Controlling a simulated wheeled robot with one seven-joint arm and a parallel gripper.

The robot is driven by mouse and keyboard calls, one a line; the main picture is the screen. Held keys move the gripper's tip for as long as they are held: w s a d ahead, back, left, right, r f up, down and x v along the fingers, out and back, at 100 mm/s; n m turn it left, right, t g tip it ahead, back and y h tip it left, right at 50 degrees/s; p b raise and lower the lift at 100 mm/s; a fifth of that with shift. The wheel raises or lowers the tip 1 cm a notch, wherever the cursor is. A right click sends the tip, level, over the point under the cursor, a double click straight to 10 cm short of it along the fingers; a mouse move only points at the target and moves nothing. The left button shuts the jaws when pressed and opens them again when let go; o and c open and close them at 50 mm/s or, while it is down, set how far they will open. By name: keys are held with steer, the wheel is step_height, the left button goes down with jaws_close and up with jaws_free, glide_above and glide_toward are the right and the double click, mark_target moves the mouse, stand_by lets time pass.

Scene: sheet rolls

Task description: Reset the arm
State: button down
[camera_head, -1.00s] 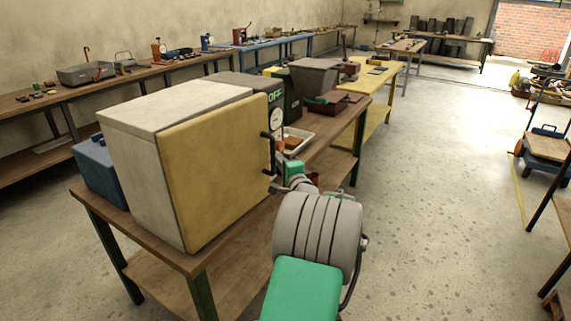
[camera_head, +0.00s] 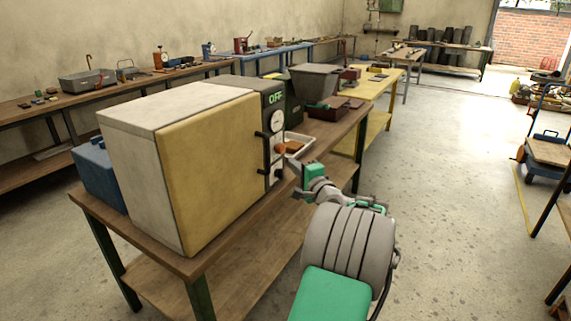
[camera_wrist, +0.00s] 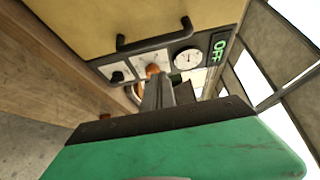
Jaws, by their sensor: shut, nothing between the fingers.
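My gripper (camera_head: 293,178) is at the end of my green and grey arm, to the right of the oven's control panel in the head view. It shows no object in its grasp. In the wrist view its grey fingers (camera_wrist: 157,88) are together and point toward the panel. An orange knob (camera_wrist: 152,71) shows just past their tips; I cannot tell whether they touch. The oven has a yellow door (camera_head: 212,170), which is shut, with a dark handle (camera_wrist: 155,37). Its panel has a round gauge (camera_wrist: 187,59) and a green "OFF" display (camera_head: 275,98).
The oven stands on a wooden workbench (camera_head: 235,255) with a blue box (camera_head: 98,172) behind its left side. A white tray (camera_head: 303,146), bins and a yellow table (camera_head: 382,88) lie beyond. The concrete floor to the right (camera_head: 450,200) is clear.

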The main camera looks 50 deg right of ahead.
steer(key=v, duration=0.6)
steer(key=n+g+y+p, duration=0.4)
steer(key=n+g+y, duration=0.15)
steer(key=n, duration=0.55)
glide_toward(205, 205)
steer(key=x, duration=0.4)
steer(key=s+a+n+g+y+p, duration=0.1)
steer(key=a+n+g+y, duration=0.15)
steer(key=a, duration=0.45)
steer(key=s+a+f+n+g+h+p, duration=0.1)
steer(key=s+a+n+g+p, duration=0.3)
steer(key=s+a+n, duration=0.5)
steer(key=s+a+g, duration=0.1)
steer(key=s+a, duration=0.5)
steer(key=s, duration=0.2)
steer(key=shift+s+f+g+h, duration=0.25)
steer(key=shift+f+g+h, duration=0.05)
